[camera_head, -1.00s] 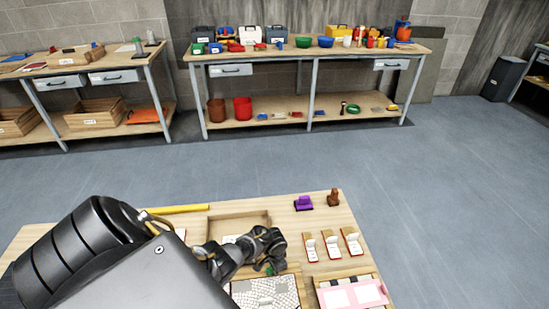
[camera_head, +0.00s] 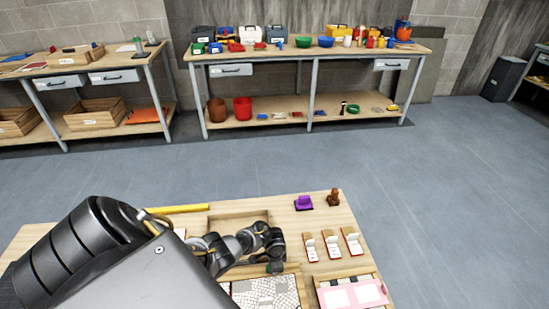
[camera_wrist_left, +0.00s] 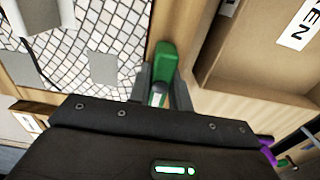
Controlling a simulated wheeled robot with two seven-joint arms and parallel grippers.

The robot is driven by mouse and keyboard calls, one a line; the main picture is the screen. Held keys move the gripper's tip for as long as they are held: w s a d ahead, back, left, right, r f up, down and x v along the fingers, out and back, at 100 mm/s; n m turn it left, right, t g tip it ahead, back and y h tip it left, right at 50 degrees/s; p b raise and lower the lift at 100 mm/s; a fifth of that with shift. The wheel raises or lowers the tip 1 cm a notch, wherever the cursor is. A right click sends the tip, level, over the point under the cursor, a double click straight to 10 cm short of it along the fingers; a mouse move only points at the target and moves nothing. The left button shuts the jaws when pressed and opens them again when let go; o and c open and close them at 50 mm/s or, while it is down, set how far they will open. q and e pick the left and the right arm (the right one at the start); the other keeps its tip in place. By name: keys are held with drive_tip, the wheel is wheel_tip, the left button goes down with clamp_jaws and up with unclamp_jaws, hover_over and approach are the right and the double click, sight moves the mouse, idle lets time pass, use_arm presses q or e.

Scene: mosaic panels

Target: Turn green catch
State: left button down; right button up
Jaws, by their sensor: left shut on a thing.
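The green catch (camera_head: 277,267) is at the far edge of a panel of small pale mosaic tiles (camera_head: 262,292) at the front of the table. In the left wrist view the green catch (camera_wrist_left: 163,62) stands out between my fingers, beside the tile panel (camera_wrist_left: 100,40). My left gripper (camera_head: 274,258) is shut on the catch, with one finger on each side of it. The fingers and hand hide the catch's near end. My right gripper is in neither view.
A shallow wooden tray (camera_head: 240,216) lies just beyond the panel, and its wall rises close to the gripper in the left wrist view. To the right are several small red-and-white pieces (camera_head: 332,246) and a pink panel (camera_head: 354,295). A purple block (camera_head: 303,203) stands farther back.

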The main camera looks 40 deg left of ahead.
use_arm(q)
drive_tip(key=c, duration=1.3)
unclamp_jaws()
wheel_tip(320, 180, up, 9)
drive_tip(key=p, duration=0.4)
drive_tip(key=shift+r, duration=0.9)
